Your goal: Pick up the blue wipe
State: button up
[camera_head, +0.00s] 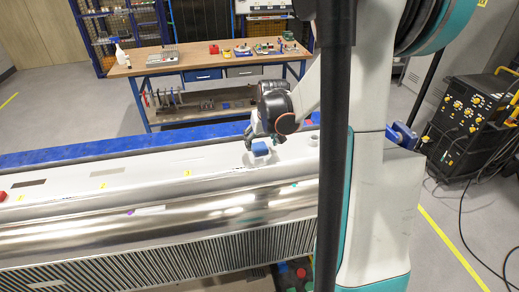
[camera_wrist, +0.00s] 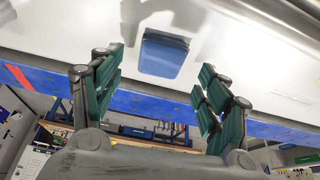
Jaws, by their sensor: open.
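The blue wipe (camera_wrist: 163,54) lies on the white top surface of the long jig (camera_head: 110,182). In the wrist view it sits between and just beyond the fingertips of my gripper (camera_wrist: 158,80), with a gap on both sides. The fingers are spread apart with nothing held between them. In the head view the blue wipe (camera_head: 260,149) shows right under my gripper (camera_head: 260,140), which partly covers it. I cannot tell from the head view how high the fingers are above the surface.
A blue strip (camera_head: 70,155) runs along the jig's far edge. A rounded metal cover (camera_head: 160,218) lies along its near side. A small grey round part (camera_head: 314,140) stands right of the wipe. A wooden workbench (camera_head: 210,60) stands behind. A black welding machine (camera_head: 475,120) is at right.

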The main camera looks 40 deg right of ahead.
aim_at(260, 146)
jog(key=shift+x, duration=1.55)
jog(key=c, duration=1)
jog(key=shift+r, duration=0.1)
jog(key=shift+c, duration=0.2)
notch_tip(260, 146, up, 20)
jog(key=p, duration=0.1)
